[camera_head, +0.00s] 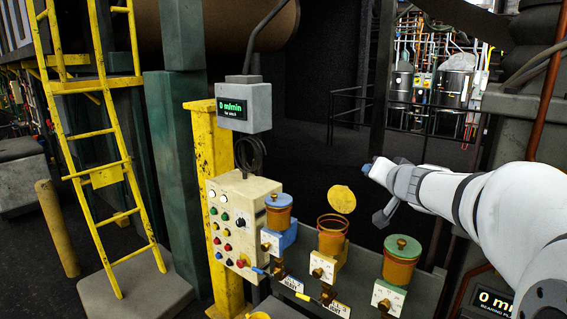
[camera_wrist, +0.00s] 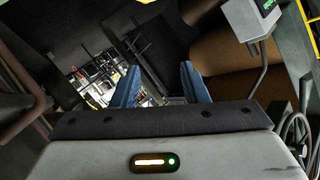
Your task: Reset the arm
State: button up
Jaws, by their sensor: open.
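My white arm reaches in from the right of the head view. My gripper (camera_head: 377,192) is up in the air at its end, pointing left, above and behind the row of orange pots. In the wrist view my gripper (camera_wrist: 161,78) shows two blue fingers spread apart with nothing between them. The fingers touch nothing that I can see.
Below stand a blue-lidded pot (camera_head: 279,215), an open middle pot (camera_head: 331,240) and a green-lidded pot (camera_head: 400,268). A yellow disc (camera_head: 341,199) is above the middle pot; its support is unclear. A control box (camera_head: 232,215) and yellow ladder (camera_head: 98,135) are left.

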jog(key=s+a+f+n+g+b, duration=0.1)
jog(key=s+a+f+n+g, duration=0.1)
jog(key=s+f, duration=0.5)
jog(key=s+a+f+n+g+b, duration=0.1)
jog(key=s+f+g, duration=0.4)
jog(key=s, duration=0.8)
jog(key=s+a+f+n+g+h+b, duration=0.1)
jog(key=s+a+f+g, duration=0.3)
jog(key=s+f, duration=0.7)
jog(key=shift+f+n+b, duration=0.25)
jog(key=shift+n+b, duration=0.55)
jog(key=shift+b, duration=0.05)
